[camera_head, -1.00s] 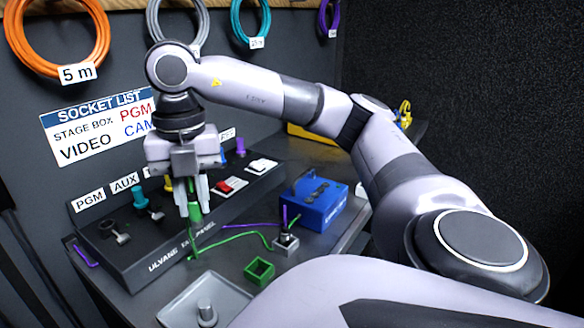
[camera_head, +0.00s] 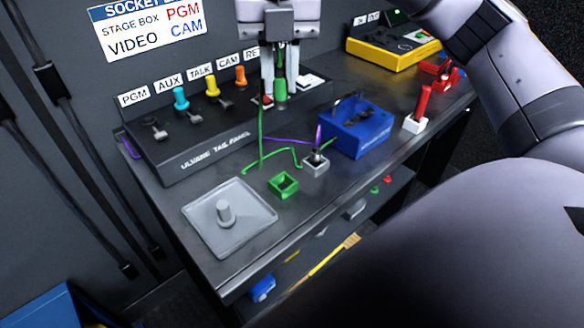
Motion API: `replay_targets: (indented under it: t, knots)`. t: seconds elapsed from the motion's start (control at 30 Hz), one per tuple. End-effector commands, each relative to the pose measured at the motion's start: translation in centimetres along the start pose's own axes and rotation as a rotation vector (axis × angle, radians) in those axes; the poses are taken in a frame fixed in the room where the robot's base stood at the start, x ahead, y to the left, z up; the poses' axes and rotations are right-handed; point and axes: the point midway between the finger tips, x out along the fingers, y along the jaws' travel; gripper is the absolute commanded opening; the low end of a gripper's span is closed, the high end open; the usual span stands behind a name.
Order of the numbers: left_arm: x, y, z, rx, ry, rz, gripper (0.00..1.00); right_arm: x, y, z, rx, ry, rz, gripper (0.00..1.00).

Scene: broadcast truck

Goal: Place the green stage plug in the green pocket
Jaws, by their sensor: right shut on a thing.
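My right gripper (camera_head: 279,90) points down over the right part of the black tail panel. It is shut on the green stage plug (camera_head: 281,93), which hangs upright between its fingers. A green cable (camera_head: 261,135) runs from the plug down to the table. The green pocket (camera_head: 283,187) is a small open square box on the table, in front of the panel. It looks empty. The plug is apart from the pocket, above and behind it. My left gripper is not in view.
A grey block (camera_head: 316,167) with an upright purple piece stands close right of the pocket. A blue box (camera_head: 356,128) is behind it. A grey tray (camera_head: 229,219) with a peg lies to the left. Teal, yellow and orange plugs stand on the tail panel (camera_head: 195,160).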

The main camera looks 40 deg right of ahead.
Motion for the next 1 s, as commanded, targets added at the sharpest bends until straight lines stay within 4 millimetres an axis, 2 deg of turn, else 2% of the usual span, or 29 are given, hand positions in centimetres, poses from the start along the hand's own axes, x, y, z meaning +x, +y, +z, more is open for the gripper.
replay_targets:
  t: [0.03, 0.1, 0.27, 0.5, 0.6, 0.87, 1.0]
  knots:
    - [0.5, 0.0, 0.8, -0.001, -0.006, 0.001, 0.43, 1.7, -0.1, 0.0, 0.0, 0.005, -0.003, 0.0]
    - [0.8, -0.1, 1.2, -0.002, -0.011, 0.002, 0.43, 3.4, -0.1, -0.1, 0.0, 0.006, -0.003, 0.0]
    - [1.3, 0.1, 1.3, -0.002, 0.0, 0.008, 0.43, 6.8, -0.1, -0.1, 0.0, 0.005, -0.002, 0.0]
    - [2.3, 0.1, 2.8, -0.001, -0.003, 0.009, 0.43, 11.8, -0.1, -0.1, 0.002, 0.005, -0.002, 0.0]
    - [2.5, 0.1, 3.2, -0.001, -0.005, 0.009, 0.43, 13.3, -0.1, -0.1, 0.001, 0.003, -0.001, 0.0]
    - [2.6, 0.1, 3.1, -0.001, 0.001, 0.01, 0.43, 15.1, -0.1, 0.0, 0.002, 0.001, -0.002, 0.0]
    - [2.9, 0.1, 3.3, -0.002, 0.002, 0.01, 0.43, 17.3, -0.1, 0.0, 0.003, 0.003, -0.003, 0.0]
